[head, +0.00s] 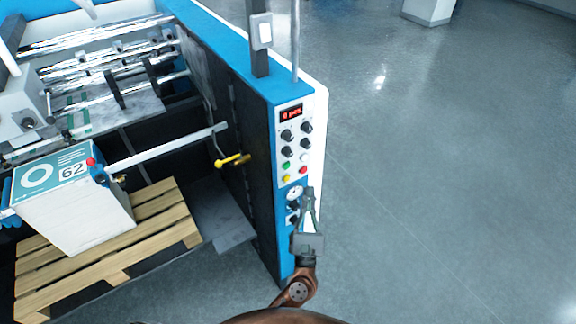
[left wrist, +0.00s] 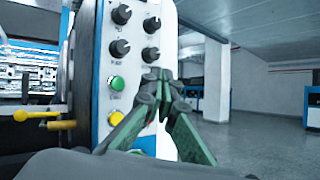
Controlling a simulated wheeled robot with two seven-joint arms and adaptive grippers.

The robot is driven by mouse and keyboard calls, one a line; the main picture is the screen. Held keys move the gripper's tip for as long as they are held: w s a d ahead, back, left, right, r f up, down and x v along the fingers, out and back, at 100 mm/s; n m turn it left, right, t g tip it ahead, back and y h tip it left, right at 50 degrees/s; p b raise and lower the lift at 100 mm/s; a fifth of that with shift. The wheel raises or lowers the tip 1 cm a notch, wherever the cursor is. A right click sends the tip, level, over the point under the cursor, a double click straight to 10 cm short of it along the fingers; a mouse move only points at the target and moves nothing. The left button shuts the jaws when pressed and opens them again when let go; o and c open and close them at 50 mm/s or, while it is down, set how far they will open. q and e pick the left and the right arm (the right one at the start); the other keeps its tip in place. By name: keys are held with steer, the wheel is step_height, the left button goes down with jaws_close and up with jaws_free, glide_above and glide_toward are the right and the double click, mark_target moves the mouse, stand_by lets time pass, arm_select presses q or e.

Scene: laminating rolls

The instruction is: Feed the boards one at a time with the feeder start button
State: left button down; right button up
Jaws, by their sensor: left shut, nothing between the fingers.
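The control panel (head: 295,112) is on the end of the blue and white machine, with a red digital display, several black knobs and coloured buttons. A green button (head: 286,166) sits above a yellow button (head: 286,178); a white and a red button are to their right. In the left wrist view the green button (left wrist: 117,83) and the yellow button (left wrist: 117,118) show left of my fingers. The board stack (head: 85,215) stands on a wooden pallet. My right gripper is not in view.
A yellow-handled lever (head: 232,160) sticks out beside the machine's dark side wall. The pallet (head: 160,235) lies at the lower left. Rollers (head: 100,65) fill the upper left. The grey floor to the right of the machine is clear.

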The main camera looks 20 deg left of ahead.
mark_target(287, 165)
arm_select(q)
steer(key=w+a+p, duration=0.1)
steer(key=w+a, duration=0.4)
steer(key=a, duration=0.2)
steer(key=shift+w, duration=0.25)
stand_by(0.5)
stand_by(1.0)
steer(key=shift+w, duration=0.1)
steer(key=shift+w+a, duration=0.2)
steer(key=shift+a, duration=0.1)
